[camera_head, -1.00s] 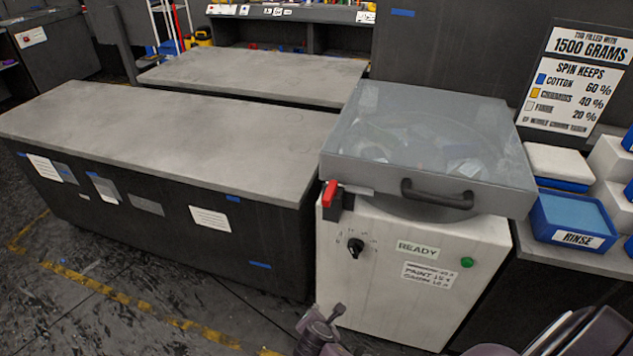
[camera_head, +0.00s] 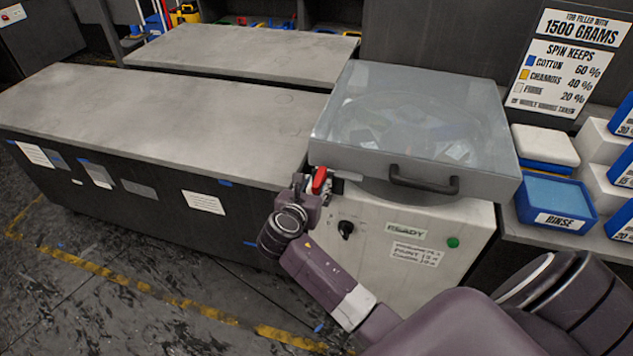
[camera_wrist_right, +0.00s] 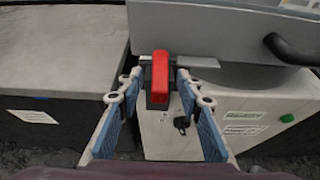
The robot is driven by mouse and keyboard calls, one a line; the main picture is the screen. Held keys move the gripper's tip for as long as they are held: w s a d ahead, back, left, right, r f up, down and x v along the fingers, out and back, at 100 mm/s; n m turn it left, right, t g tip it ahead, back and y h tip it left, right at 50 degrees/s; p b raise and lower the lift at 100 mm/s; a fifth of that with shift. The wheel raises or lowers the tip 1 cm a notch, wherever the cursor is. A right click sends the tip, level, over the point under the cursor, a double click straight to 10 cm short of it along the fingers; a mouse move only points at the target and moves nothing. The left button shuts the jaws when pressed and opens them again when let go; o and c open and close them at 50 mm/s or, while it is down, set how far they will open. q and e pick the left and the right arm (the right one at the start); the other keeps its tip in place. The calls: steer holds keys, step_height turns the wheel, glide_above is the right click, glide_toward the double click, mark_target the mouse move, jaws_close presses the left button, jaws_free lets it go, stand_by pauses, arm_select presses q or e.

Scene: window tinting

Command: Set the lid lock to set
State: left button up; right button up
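The lid lock is a red lever (camera_head: 319,180) on a dark block at the front left corner of the white spin machine (camera_head: 425,220). Its red handle also shows in the right wrist view (camera_wrist_right: 160,76), standing roughly upright, with a flat grey bar beside it reaching to the lid. The clear-topped lid (camera_head: 415,115) is down. My right gripper (camera_head: 312,186) is at the lock. In the wrist view my right gripper (camera_wrist_right: 159,80) is open, one finger on each side of the lever, with small gaps visible. The lock's set marking cannot be read. My left gripper is not in view.
The lid's dark handle (camera_head: 423,182) sticks out right of the lock. A black dial (camera_head: 346,229) and green button (camera_head: 453,242) are below it on the front panel. A long grey bench (camera_head: 150,125) stands at left; a blue rinse tub (camera_head: 556,197) is at right.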

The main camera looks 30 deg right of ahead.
steer(key=shift+w+d+f, duration=0.25)
steer(key=shift+w+d, duration=0.15)
jaws_close()
